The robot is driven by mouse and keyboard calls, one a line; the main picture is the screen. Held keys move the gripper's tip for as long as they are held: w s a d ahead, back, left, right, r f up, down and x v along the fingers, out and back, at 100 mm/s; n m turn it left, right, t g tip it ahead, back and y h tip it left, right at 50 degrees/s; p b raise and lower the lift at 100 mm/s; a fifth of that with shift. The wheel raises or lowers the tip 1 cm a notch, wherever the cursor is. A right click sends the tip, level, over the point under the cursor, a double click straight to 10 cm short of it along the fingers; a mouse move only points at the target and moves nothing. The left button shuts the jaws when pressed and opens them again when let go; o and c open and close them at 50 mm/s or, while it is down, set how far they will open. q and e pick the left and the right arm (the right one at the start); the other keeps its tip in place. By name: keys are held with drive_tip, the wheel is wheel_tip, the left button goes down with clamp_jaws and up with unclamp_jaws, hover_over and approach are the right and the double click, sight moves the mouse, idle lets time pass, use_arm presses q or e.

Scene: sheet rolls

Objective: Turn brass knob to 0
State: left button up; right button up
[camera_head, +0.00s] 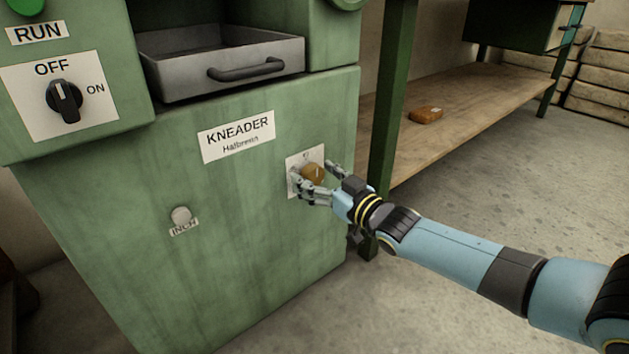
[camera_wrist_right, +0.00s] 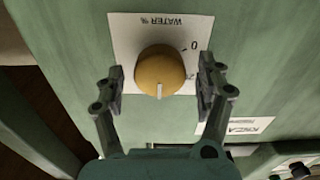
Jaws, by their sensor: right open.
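The brass knob (camera_head: 314,174) sits on a white plate on the green kneader's front, low on its right side. In the right wrist view the knob (camera_wrist_right: 158,68) is round, and its plate (camera_wrist_right: 135,28) reads "WATER %" upside down. A "0" mark shows at the knob's upper right. The white pointer line on the knob points toward the bottom of that picture, away from the "0". My right gripper (camera_head: 312,171) is open, with one finger on each side of the knob. In the wrist view a gap shows between each finger and the knob. My left gripper is not in view.
The kneader also carries an OFF/ON switch (camera_head: 64,100), a grey drawer with a handle (camera_head: 246,70) and an INCH button (camera_head: 181,216). A green post (camera_head: 390,110) and a wooden shelf (camera_head: 470,105) holding a brown block (camera_head: 426,114) stand right of the machine.

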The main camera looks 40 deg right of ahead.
drive_tip(key=shift+w, duration=0.35)
drive_tip(key=c, duration=1.2)
